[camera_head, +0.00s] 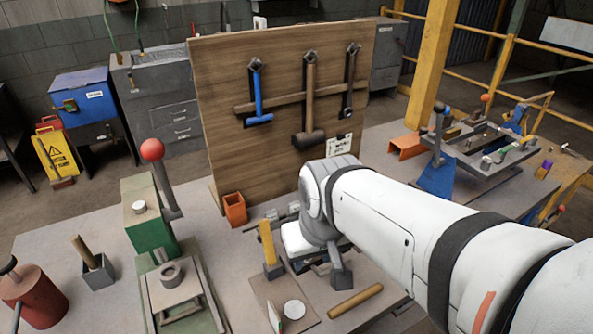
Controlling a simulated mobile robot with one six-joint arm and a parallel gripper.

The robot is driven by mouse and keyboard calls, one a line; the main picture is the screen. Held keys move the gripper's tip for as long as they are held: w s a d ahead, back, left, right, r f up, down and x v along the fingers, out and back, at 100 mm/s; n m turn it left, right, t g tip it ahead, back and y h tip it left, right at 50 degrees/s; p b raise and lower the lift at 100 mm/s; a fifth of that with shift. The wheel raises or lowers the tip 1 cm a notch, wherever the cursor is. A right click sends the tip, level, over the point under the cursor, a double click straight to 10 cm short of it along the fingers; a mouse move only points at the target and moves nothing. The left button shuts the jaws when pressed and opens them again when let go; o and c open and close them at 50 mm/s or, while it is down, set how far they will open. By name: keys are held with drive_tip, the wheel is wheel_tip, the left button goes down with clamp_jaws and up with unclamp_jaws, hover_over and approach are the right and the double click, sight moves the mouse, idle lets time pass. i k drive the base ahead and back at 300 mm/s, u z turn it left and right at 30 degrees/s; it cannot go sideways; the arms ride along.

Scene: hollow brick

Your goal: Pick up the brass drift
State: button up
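A tan, brass-like rod (355,300) lies on its side on the grey bench, near the front edge; it looks like the brass drift. A yellow upright piece (266,243) with a dark block at its foot stands to its left. My gripper (318,272) hangs under the white wrist, above the bench and behind the rod. One dark finger (341,277) shows just above the rod's left part in the picture, apart from it. The other finger cannot be made out for sure, so I cannot tell how wide the gripper is. Nothing is seen held.
A brown plate (268,292) with a white round piece lies left of the rod. An orange hollow brick (235,209) stands by the wooden tool board (225,110). A green press (148,215), a grey box (98,272) and a red can (35,298) stand further left.

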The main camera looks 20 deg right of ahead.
sight(356, 300)
drive_tip(key=k, duration=0.5)
drive_tip(key=z, duration=1)
drive_tip(key=k, duration=0.8)
drive_tip(key=u, duration=0.3)
drive_tip(key=i, duration=1)
drive_tip(key=u, duration=0.05)
